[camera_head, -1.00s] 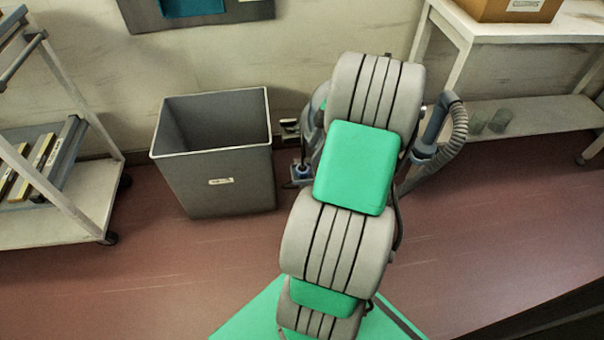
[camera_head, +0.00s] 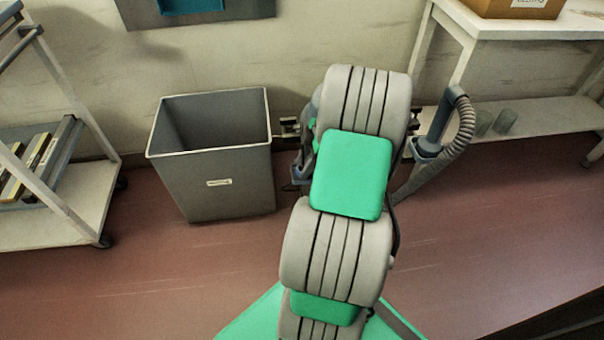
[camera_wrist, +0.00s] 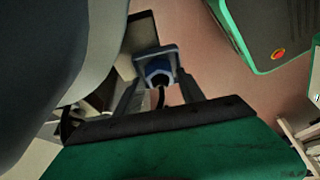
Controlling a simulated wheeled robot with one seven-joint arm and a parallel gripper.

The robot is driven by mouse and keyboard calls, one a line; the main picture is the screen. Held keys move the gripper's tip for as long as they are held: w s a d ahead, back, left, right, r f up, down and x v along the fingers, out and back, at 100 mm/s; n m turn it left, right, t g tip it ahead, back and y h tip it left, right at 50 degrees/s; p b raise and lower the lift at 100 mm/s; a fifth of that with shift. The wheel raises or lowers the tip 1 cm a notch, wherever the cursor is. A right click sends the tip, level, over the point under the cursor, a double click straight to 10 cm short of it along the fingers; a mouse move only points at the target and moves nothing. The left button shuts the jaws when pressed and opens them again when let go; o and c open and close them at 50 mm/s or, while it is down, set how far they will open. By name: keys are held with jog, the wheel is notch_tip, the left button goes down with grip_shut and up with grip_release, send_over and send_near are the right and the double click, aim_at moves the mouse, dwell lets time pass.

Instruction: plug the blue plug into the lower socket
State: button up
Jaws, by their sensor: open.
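In the wrist view the blue plug (camera_wrist: 157,69) shows between the two fingers of my gripper (camera_wrist: 157,78), with a dark cable running from it toward the palm. My gripper is open around the plug; I cannot tell whether the fingers touch it. A grey frame-like piece (camera_wrist: 154,50) lies at the plug's far side. In the head view my arm hides most of the gripper and the plug. A small dark socket fitting (camera_head: 290,127) shows low on the wall, left of my arm; I cannot make out separate upper and lower sockets.
A grey bin (camera_head: 217,190) stands left of my arm, close to the wall. A cart (camera_head: 85,200) is at the far left. A white table (camera_head: 535,30) with a cardboard box (camera_head: 515,8) is at the right. A ribbed hose (camera_head: 464,125) shows right of my arm.

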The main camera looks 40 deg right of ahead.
aim_at(298, 167)
grip_shut()
dwell(0.5)
jog(key=shift+r, duration=0.15)
jog(key=shift+r+p, duration=0.3)
notch_tip(298, 167, up, 3)
jog(key=shift+f+p, duration=0.2)
jog(key=shift+p, duration=0.7)
jog(key=s+a+r+p, duration=0.3)
jog(key=s+r, duration=0.6)
jog(key=s, duration=0.4)
jog(key=shift+s+a+r+p, duration=0.25)
jog(key=shift+s+r+p, duration=0.05)
jog(key=shift+p, duration=0.4)
